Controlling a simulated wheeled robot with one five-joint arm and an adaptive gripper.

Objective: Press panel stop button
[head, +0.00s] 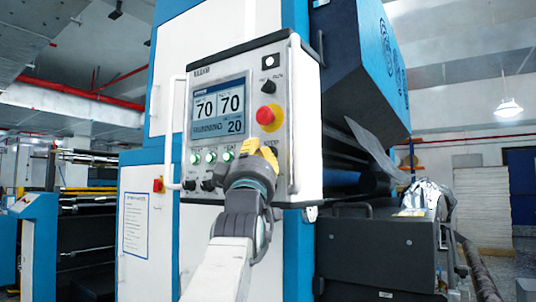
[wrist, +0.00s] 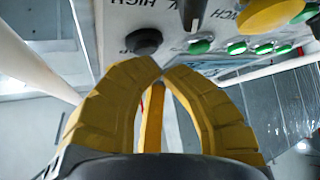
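The control panel (head: 300,120) faces me, its screen (head: 219,107) reading 70, 70, RUNNING and 20. A partly covered label at its right, above my gripper, appears to read STOP. The button there is hidden behind my gripper in the head view. In the wrist view a round black button (wrist: 144,41), probably the stop button, sits just beyond the fingertips. My gripper (head: 268,152) has yellow fingers and is in front of the panel's lower right. In the wrist view my gripper (wrist: 160,69) has its tips together, holding nothing. Contact with the button cannot be told.
A red emergency knob (head: 269,116) sits above my gripper. Green buttons (head: 211,157) run to its left. A handle (head: 169,132) stands at the panel's left.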

